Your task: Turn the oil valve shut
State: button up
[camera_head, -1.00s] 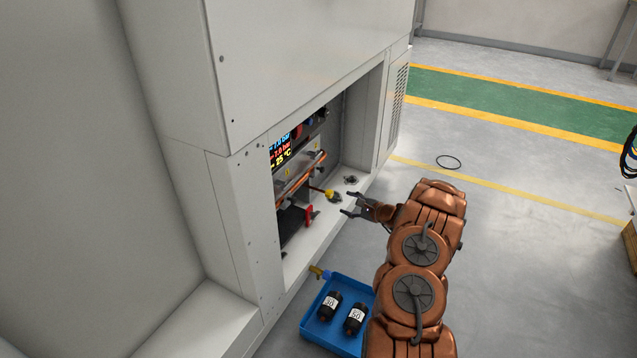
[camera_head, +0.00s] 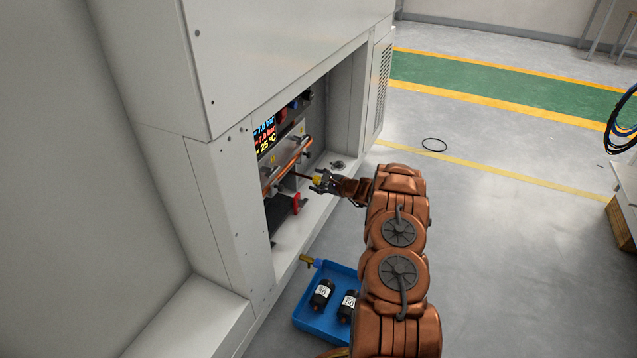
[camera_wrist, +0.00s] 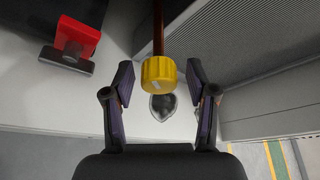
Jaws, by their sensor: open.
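The yellow valve knob (camera_wrist: 158,74) sits on the end of a thin reddish-brown pipe (camera_wrist: 158,25) in the wrist view. My gripper (camera_wrist: 158,80) is open, with one finger on each side of the knob and a visible gap to both. In the head view the yellow knob (camera_head: 317,181) shows small inside the cabinet recess, and my gripper (camera_head: 322,182) reaches in around it from the right. Whether the fingertips pass beyond the knob's front face is hard to tell.
A red handle (camera_wrist: 77,32) stands left of the knob. A dark round fitting (camera_wrist: 162,106) lies below it on the recess floor. The cabinet's side wall (camera_wrist: 240,70) is close on the right. A blue tray (camera_head: 318,328) with two black canisters sits on the floor.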

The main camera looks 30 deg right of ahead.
grip_shut()
dwell(0.5)
jog(key=shift+r+p, duration=0.1)
jog(key=shift+p, duration=0.45)
jog(key=shift+m+g+y+p, duration=0.3)
jog(key=shift+m+p, duration=0.5)
jog(key=shift+p, duration=0.3)
jog(key=shift+m+g+y+p, duration=0.4)
jog(key=shift+m+g+y, duration=0.2)
jog(key=shift+m, duration=0.5)
jog(key=m+y+b, duration=0.1)
jog(key=b, duration=0.1)
jog(key=m+g+b, duration=0.1)
jog(key=m, duration=0.1)
jog(key=shift+a+f+y+b, duration=0.15)
jog(key=shift+f+y+b, duration=0.25)
jog(key=shift+r+m+y+b, duration=0.15)
jog(key=shift+m+y+b, duration=0.25)
jog(key=shift+b, duration=0.55)
jog(key=shift+r+g, duration=0.15)
jog(key=shift+g, duration=0.15)
